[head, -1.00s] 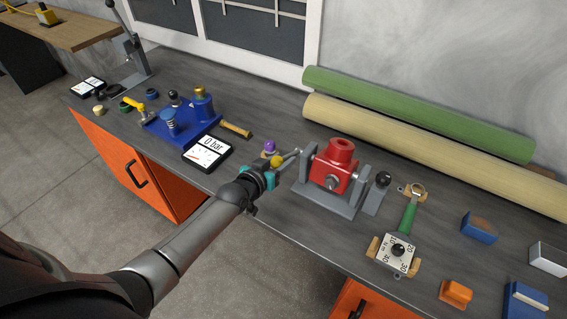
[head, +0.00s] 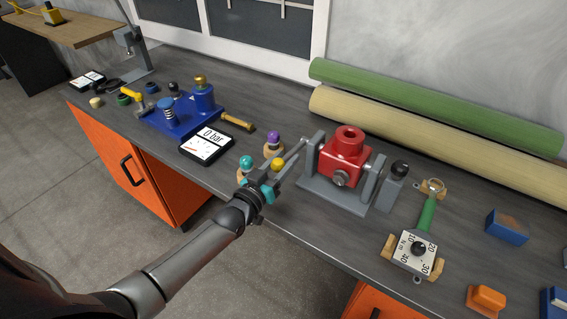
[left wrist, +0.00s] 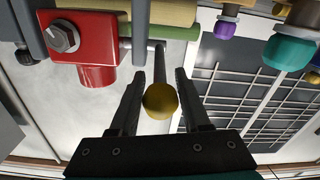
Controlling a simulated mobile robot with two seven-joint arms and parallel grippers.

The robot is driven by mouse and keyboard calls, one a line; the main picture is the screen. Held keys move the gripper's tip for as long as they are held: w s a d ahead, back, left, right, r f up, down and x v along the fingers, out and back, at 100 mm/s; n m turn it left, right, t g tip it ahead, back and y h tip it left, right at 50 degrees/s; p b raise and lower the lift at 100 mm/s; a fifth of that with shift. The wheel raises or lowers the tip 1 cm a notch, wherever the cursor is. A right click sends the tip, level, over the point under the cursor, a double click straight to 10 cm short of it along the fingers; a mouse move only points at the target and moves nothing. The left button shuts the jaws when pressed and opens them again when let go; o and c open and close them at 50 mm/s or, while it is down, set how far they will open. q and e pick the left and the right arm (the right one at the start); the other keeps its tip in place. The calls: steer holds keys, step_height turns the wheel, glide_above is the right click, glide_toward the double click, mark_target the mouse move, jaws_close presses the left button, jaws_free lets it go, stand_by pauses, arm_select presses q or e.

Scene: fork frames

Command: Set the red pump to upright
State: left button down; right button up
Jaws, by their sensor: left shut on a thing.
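The red pump (head: 344,165) sits between the uprights of a grey stand (head: 318,190) on the workbench. Its round, hollow-topped neck points up in the head view, near upright; I cannot tell whether a slight tilt remains. The pump also shows upside down in the left wrist view (left wrist: 92,48). A metal lever with a yellow ball knob (head: 278,164) sticks out from the stand's left side. My left gripper (head: 274,180) is shut on this knob, which shows between the fingers in the left wrist view (left wrist: 160,101). My right gripper is out of view.
Teal (head: 246,162) and purple (head: 273,138) knobs stand close to my left gripper. A black-knobbed grey block (head: 391,190) and a dial tool (head: 417,250) stand right of the pump. A gauge (head: 207,145) and blue fixture (head: 182,118) are left; rolls (head: 430,135) lie behind.

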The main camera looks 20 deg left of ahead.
arm_select(q)
steer(key=shift+f, duration=0.15)
steer(key=shift+c, duration=2.2)
jaws_free()
steer(key=s+a+p, duration=0.1)
steer(key=s+p, duration=0.1)
steer(key=s, duration=1.3)
steer(key=shift+a, duration=0.35)
steer(key=shift+f, duration=0.1)
